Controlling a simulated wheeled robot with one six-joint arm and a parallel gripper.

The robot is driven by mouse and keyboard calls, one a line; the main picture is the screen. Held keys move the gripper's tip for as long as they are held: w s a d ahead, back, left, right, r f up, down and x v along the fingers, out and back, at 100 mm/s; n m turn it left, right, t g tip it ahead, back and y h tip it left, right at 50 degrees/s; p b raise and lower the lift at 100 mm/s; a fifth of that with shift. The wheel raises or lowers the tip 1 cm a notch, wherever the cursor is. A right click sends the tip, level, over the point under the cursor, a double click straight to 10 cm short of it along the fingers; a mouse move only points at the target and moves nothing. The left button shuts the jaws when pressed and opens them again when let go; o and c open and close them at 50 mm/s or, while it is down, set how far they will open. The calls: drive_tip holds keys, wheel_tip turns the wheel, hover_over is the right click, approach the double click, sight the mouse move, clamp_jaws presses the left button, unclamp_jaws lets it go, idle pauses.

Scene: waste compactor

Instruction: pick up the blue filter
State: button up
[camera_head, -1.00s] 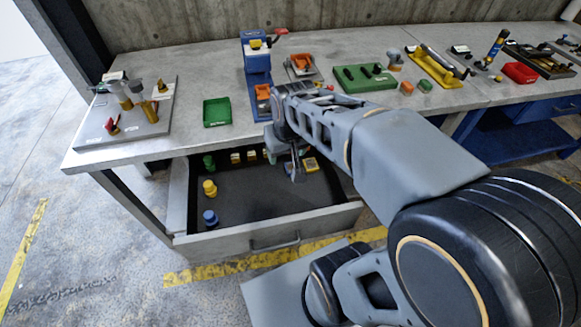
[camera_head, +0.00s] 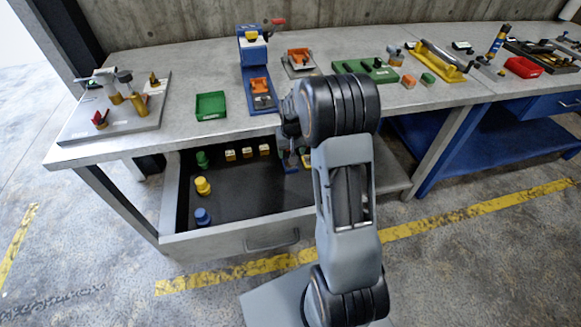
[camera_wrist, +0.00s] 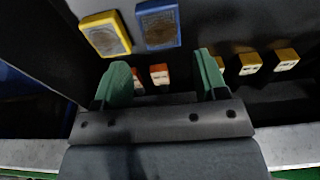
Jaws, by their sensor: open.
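The blue filter (camera_wrist: 158,24) is a flat square piece with a dark grey face, at the top of the wrist view. It lies in the open drawer, right beside a similar yellow filter (camera_wrist: 105,34). My gripper (camera_wrist: 163,78) is open and empty, its two green fingertips spread apart. In the wrist picture the blue filter shows beyond the fingertips, apart from them. In the head view my gripper (camera_head: 292,148) is over the right part of the drawer, mostly hidden by my arm. A bit of the blue filter (camera_head: 290,161) shows there.
The drawer (camera_head: 250,240) also holds a blue (camera_head: 202,217), a yellow (camera_head: 202,186) and a green (camera_head: 202,159) round piece at left, and several small blocks (camera_head: 247,153) at the back. The worktop (camera_head: 200,70) overhangs the drawer's back.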

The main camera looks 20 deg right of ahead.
sight(290, 166)
drive_tip(key=shift+w+f, duration=0.2)
drive_tip(key=shift+f, duration=1.6)
drive_tip(key=shift+w+f, duration=0.2)
drive_tip(key=shift+f, duration=1.6)
drive_tip(key=c, duration=0.7)
